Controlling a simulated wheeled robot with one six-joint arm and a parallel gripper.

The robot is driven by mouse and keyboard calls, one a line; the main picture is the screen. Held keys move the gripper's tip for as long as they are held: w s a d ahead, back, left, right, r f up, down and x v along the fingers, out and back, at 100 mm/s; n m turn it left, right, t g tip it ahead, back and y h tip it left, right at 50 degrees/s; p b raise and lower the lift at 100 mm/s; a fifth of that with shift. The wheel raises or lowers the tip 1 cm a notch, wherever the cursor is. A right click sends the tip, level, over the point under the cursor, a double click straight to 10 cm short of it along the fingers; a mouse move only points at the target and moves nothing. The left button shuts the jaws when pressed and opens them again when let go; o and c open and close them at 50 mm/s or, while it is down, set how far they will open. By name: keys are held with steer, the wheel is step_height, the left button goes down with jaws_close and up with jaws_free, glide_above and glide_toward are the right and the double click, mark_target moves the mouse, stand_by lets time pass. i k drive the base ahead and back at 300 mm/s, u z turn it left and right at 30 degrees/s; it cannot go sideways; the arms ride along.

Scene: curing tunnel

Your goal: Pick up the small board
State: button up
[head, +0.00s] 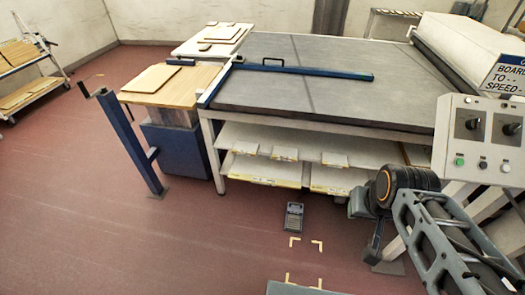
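Several boards are in view, and I cannot tell which one is the small board. A pale wooden board (151,78) lies flat on the wood-topped stand (190,92) left of the long grey table. Smaller thin boards (221,32) lie on the white table (185,48) behind it. My arm reaches in at the lower right, and what looks like my gripper (373,250) hangs low beside the table's front, partly hidden by the arm. It is far from the boards, and its fingers are too unclear to read.
The long grey table (320,85) has a blue bar (310,71) across its left part and shelves beneath. A blue post (130,145) with a crank stands left of the stand. A control panel (487,140) is at right.

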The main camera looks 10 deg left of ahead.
mark_target(241, 148)
steer(key=u, duration=0.95)
steer(key=i, duration=1.25)
steer(key=u, duration=1.2)
steer(key=i, duration=0.45)
steer(key=u, duration=0.25)
